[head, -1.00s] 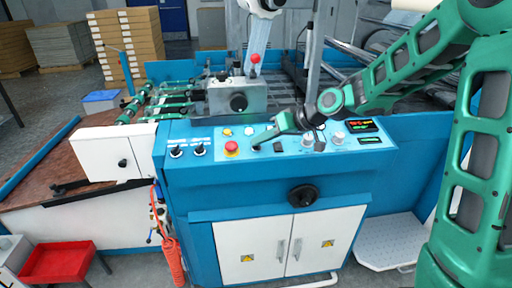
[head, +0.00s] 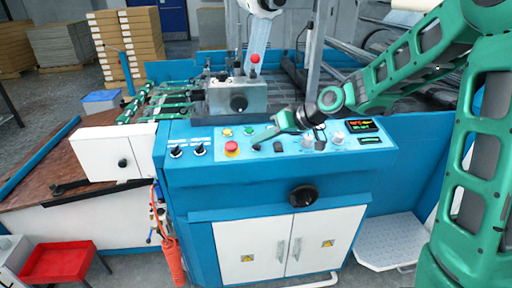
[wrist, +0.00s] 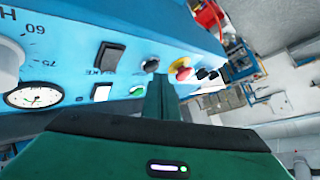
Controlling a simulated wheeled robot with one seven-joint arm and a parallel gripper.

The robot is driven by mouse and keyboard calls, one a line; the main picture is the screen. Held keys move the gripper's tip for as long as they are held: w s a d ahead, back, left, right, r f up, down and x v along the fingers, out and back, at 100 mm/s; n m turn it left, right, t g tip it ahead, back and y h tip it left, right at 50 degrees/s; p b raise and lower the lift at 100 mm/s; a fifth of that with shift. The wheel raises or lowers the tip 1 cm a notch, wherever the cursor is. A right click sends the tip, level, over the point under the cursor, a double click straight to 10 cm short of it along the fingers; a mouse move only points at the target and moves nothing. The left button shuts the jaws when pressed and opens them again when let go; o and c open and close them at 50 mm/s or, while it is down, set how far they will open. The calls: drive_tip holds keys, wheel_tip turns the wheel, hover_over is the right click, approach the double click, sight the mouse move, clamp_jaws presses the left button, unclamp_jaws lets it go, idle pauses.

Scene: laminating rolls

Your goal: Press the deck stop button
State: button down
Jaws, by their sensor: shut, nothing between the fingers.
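The blue control panel (head: 215,139) carries a red mushroom button (head: 232,148) on a yellow base, left of my gripper (head: 258,146). The red button (wrist: 181,66) also shows in the wrist view, just beyond the fingertips, to their upper right. A black round knob or button (wrist: 151,65) is nearly in line with the fingertips. My gripper (wrist: 160,82) is shut and empty, low over the panel. I cannot tell whether its tips touch the surface. A second red knob (head: 255,58) stands on the grey unit behind the panel. No readable label names the deck stop.
Small round buttons (head: 248,131) and black selector knobs (head: 176,152) lie left of my gripper. Black rocker switches (wrist: 108,56), a dial gauge (wrist: 34,95) and a pale knob (wrist: 8,62) are close by. A red display (head: 363,125) is at the panel's right.

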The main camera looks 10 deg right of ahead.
drive_tip(key=shift+s+r, duration=0.1)
drive_tip(key=shift+r, duration=0.3)
drive_tip(key=r, duration=0.2)
drive_tip(key=s+r, duration=0.1)
drive_tip(key=r, duration=0.2)
idle(0.4)
drive_tip(key=shift+f, duration=0.1)
idle(0.3)
drive_tip(key=s+d+f+m+h, duration=0.2)
drive_tip(key=s+d, duration=0.2)
drive_tip(key=d, duration=0.3)
drive_tip(key=s+d+f+m+h, duration=0.1)
drive_tip(key=s+d+f+h, duration=0.2)
drive_tip(key=d, duration=0.4)
drive_tip(key=s+d+m+g+h, duration=0.1)
drive_tip(key=s+d, duration=0.4)
drive_tip(key=s, duration=0.5)
drive_tip(key=s+d+f+m+g+h, duration=0.1)
drive_tip(key=s+d+m+g, duration=0.2)
drive_tip(key=s, duration=0.7)
drive_tip(key=s+d+f+m+g+h, duration=0.1)
drive_tip(key=s+d+m+g, duration=0.1)
drive_tip(key=s+d+m, duration=0.2)
drive_tip(key=s+d, duration=0.3)
drive_tip(key=s, duration=0.3)
drive_tip(key=shift+d+m, duration=0.3)
